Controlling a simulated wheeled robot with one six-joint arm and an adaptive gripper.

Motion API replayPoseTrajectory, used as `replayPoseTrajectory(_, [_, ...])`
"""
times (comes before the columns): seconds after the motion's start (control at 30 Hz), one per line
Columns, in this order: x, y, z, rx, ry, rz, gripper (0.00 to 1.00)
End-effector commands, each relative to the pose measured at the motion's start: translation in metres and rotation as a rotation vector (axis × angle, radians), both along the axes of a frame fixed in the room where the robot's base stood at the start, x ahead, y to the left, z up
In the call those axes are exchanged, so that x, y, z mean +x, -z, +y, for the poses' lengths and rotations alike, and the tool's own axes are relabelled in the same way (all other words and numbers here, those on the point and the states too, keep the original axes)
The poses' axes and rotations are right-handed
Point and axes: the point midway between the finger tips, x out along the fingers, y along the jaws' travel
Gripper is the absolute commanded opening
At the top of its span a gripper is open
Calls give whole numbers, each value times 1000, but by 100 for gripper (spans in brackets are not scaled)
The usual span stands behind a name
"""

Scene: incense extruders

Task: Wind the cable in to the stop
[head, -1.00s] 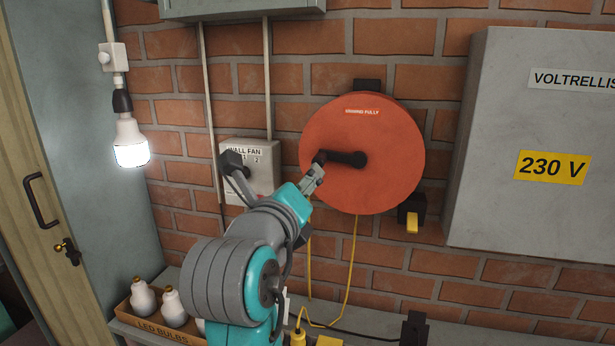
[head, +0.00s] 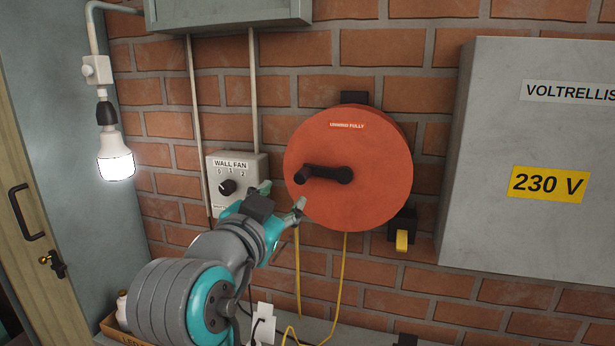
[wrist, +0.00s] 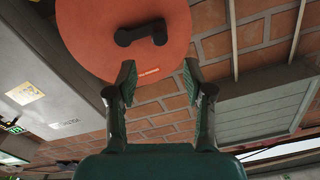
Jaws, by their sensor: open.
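The cable reel is a round orange drum (head: 360,135) on the brick wall, labelled "UNWIND FULLY"; it also shows in the wrist view (wrist: 90,40). Its black crank (head: 325,174) points left from the hub, with the knob at the left end. Yellow cable (head: 344,262) hangs in two strands below the drum. My gripper (head: 284,199) is open and empty, just below and left of the crank knob, apart from it. In the wrist view my two fingers (wrist: 160,82) stand wide apart with the drum's edge beyond them and the crank outside them.
A wall fan switch box (head: 237,170) is close left of the reel, beside my gripper. A grey cabinet marked 230 V (head: 480,200) stands out at the right. A black holder with a yellow part (head: 402,240) is at the drum's lower right. A lit bulb (head: 116,160) hangs at left.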

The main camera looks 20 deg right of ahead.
Motion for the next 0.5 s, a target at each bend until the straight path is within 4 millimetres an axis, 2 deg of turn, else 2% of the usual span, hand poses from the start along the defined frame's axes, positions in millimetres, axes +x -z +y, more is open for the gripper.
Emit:
replayPoseTrajectory(0.2, [0, 0, 8, -259, -1, 191, 52])
replayPoseTrajectory(0.37, [0, 0, 9, -332, 0, 244, 52])
replayPoseTrajectory(0.5, [8, 0, 3, -340, 2, 249, 52])
